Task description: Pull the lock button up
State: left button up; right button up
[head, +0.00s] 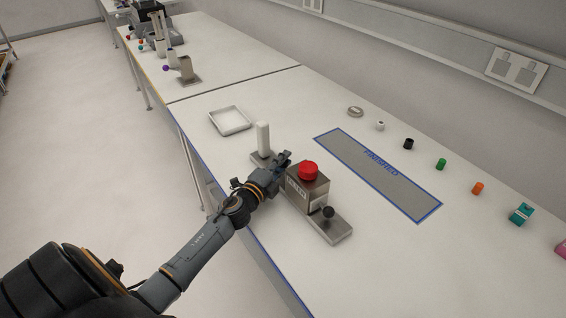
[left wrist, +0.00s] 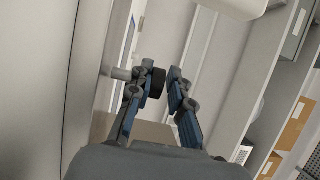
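A metal box (head: 306,190) with a red button (head: 308,170) on top stands on a metal base plate (head: 331,228). A black ball knob (head: 328,212) is at its front right. My left gripper (head: 285,160) is beside the box on its left, near the red button. In the left wrist view my left gripper (left wrist: 161,84) is open. A black round knob (left wrist: 155,83) on a grey rod (left wrist: 121,74) shows between its fingers, close to the left finger. I cannot tell which part is the lock button. My right gripper is not in view.
A white upright cylinder (head: 263,137) stands just behind my left gripper. A white tray (head: 230,121) lies further back left. A blue-edged "finished" mat (head: 378,172) and several small coloured items lie right of the box. The table's front edge (head: 212,195) is near my arm.

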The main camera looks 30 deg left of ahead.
pick_arm(q)
jog(key=shift+s+f, duration=0.1)
jog(key=shift+s, duration=0.5)
jog(key=s, duration=1.1)
jog(key=shift+d, duration=0.1)
